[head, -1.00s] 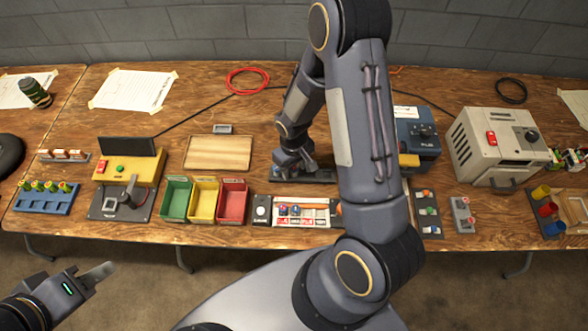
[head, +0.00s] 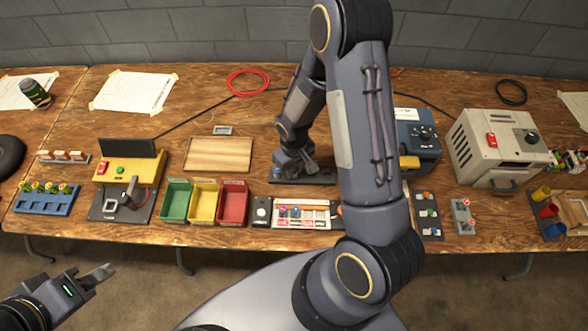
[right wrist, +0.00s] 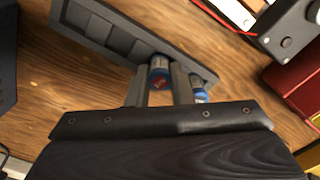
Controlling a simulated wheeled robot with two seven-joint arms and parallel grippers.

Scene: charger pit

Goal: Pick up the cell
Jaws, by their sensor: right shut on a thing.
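A blue cell (right wrist: 159,72) with a red end shows between the fingers of my right gripper (right wrist: 160,86) in the right wrist view. The gripper is shut on it, at the edge of a dark grey slotted tray (right wrist: 118,33). A second blue cell (right wrist: 199,93) shows partly behind the right-hand finger. In the head view my right gripper (head: 297,166) is low over the tray (head: 318,179), and the held cell is hidden there. My left gripper (head: 98,275) is in front of the table at the lower left; its jaw gap is unclear.
Green (head: 176,200), yellow (head: 205,201) and red (head: 234,202) bins stand left of the tray. A panel with coloured parts (head: 302,212) lies in front of it. A wooden board (head: 218,154) lies behind the bins, and a blue machine (head: 416,140) stands to the right.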

